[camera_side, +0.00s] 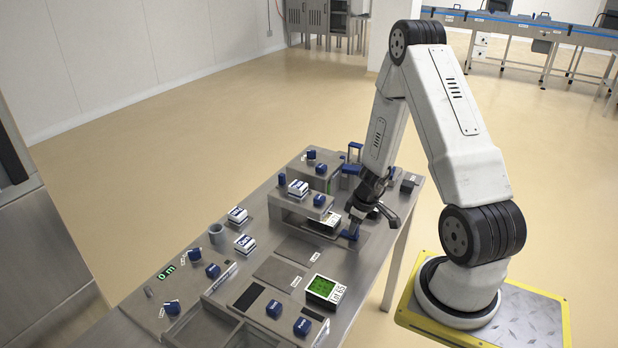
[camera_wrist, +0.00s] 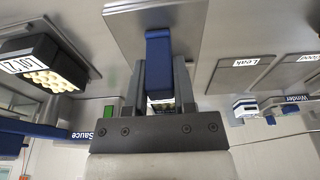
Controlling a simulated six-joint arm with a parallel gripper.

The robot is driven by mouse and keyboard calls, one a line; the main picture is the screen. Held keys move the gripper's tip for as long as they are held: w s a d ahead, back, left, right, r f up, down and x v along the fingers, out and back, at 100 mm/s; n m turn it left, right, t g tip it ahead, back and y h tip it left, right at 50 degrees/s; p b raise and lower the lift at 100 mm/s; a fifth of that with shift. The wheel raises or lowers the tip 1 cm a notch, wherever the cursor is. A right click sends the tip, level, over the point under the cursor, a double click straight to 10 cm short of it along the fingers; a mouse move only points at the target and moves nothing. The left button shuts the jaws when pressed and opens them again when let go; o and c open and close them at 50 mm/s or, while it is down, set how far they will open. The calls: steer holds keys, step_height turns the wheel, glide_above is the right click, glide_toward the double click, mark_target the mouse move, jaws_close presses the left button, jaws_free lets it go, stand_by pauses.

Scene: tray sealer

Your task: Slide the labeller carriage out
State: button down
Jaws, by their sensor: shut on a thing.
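My gripper (camera_side: 354,228) is at the right-hand side of the bench, low beside a grey raised housing (camera_side: 290,208). Its fingers are closed on a blue upright handle (camera_side: 347,236), which I take to be the labeller carriage's handle. In the wrist view the blue handle (camera_wrist: 159,55) sits between the two dark fingers of my gripper (camera_wrist: 160,85). A grey plate (camera_wrist: 120,30) lies behind the handle in that view. A white-labelled tray (camera_side: 325,220) shows partly under the housing. How far the carriage stands out is hard to tell.
A black tray of pale round pieces labelled LOT (camera_wrist: 55,75) is at left in the wrist view. Flat plates marked Leak (camera_wrist: 240,75) and Good (camera_wrist: 298,72) lie at right.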

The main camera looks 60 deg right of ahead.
steer(key=shift+s, duration=3.5)
steer(key=shift+c, duration=2.4)
jaws_free()
steer(key=shift+r, duration=0.2)
step_height(320, 180, up, 7)
steer(key=shift+f, duration=0.2)
